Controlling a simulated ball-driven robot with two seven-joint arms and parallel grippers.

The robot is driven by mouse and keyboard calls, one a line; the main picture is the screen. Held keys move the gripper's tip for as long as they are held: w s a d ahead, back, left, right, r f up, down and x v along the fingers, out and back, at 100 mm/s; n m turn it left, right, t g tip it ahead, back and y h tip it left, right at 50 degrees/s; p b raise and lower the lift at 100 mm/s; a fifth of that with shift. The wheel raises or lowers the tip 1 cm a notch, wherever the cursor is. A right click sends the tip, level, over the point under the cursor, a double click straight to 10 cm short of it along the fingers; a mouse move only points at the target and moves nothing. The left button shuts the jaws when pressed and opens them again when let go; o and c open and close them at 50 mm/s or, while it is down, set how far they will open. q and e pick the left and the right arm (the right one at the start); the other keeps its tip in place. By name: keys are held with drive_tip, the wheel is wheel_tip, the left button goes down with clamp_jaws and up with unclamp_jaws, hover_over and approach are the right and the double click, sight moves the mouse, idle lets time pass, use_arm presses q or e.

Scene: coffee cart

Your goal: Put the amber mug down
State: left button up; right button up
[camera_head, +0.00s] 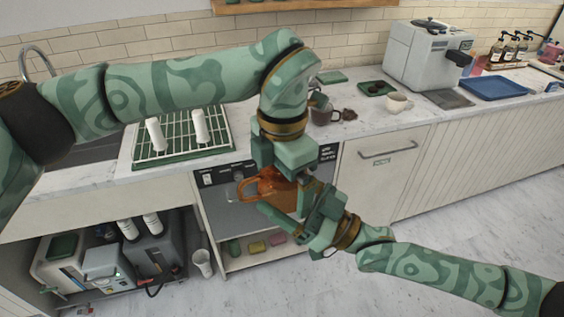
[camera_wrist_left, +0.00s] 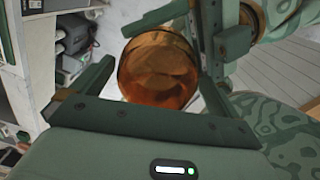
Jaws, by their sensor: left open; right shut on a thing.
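The amber mug (camera_head: 272,188) is a translucent orange-brown mug held in the air in front of the counter. My right gripper (camera_head: 306,208) is shut on it from the right. My left gripper (camera_head: 276,172) hangs above the mug with its fingers pointing down, open. In the left wrist view the mug (camera_wrist_left: 158,68) shows between the spread left fingers, its round form facing the camera. I cannot tell whether the left fingers touch it. The grippers hide part of the mug in the head view.
The white counter (camera_head: 375,121) runs behind the arms. A grey coffee machine (camera_head: 425,55) and blue tray (camera_head: 492,88) are at the right.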

use_arm(q)
drive_tip(key=c, duration=1.1)
drive_tip(key=shift+o, duration=0.2)
use_arm(e)
drive_tip(key=o, duration=1.1)
drive_tip(key=shift+c, duration=0.2)
drive_tip(key=shift+d, duration=0.1)
